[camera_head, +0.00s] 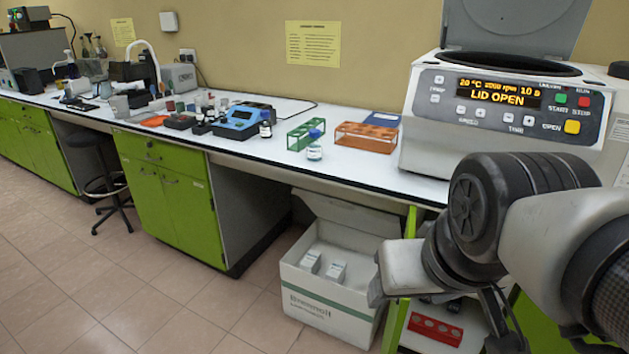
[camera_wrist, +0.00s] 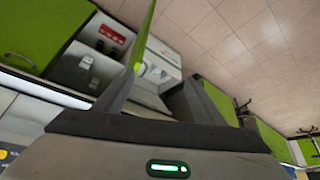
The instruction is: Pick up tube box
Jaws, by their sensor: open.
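A large open white carton (camera_head: 322,307) with a green stripe stands on the floor under the bench. I cannot tell which of these is called the tube box. The carton (camera_wrist: 166,54) also shows in the wrist view, at an angle, beyond my fingers. My gripper (camera_wrist: 158,88) is open and empty, with its fingers apart. In the head view, my arm hangs to the right of the carton and the fingertips cannot be made out.
A green cabinet door edge (camera_head: 399,318) stands just right of the carton. A red rack (camera_head: 436,330) lies in the cabinet beside it. The bench top (camera_head: 375,172) overhangs the carton's rear. The floor (camera_head: 190,305) to its left is clear. A centrifuge (camera_head: 508,110) stands on the bench.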

